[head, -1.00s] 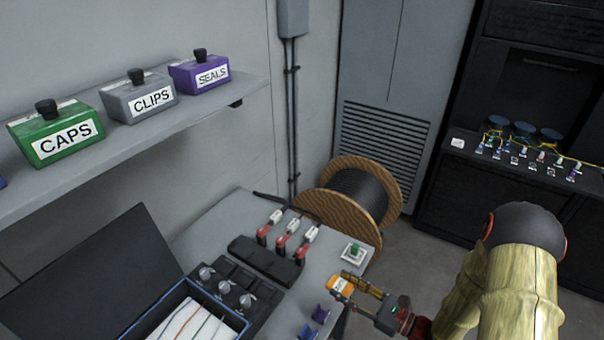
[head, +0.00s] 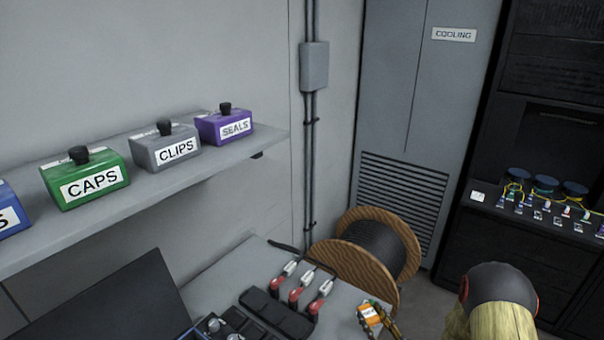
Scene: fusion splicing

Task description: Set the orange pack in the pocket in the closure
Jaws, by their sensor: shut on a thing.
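My gripper (head: 378,322) is low in the head view, over the right end of the grey workbench. It is shut on the orange pack (head: 368,312), which has a white label. Only the finger ends and the pack show; the rest of the gripper is cut off by the lower edge. I cannot identify the closure or its pocket for certain. A dark open lid (head: 120,305) stands at the lower left, and only a sliver of the blue-edged box below it shows.
Several red-and-white tools stand in a black rack (head: 275,312) on the workbench (head: 225,285). A wooden cable reel (head: 400,240) stands behind the bench. A shelf (head: 215,160) carries the green CAPS box (head: 85,185), grey CLIPS box (head: 165,150) and purple SEALS box (head: 224,127).

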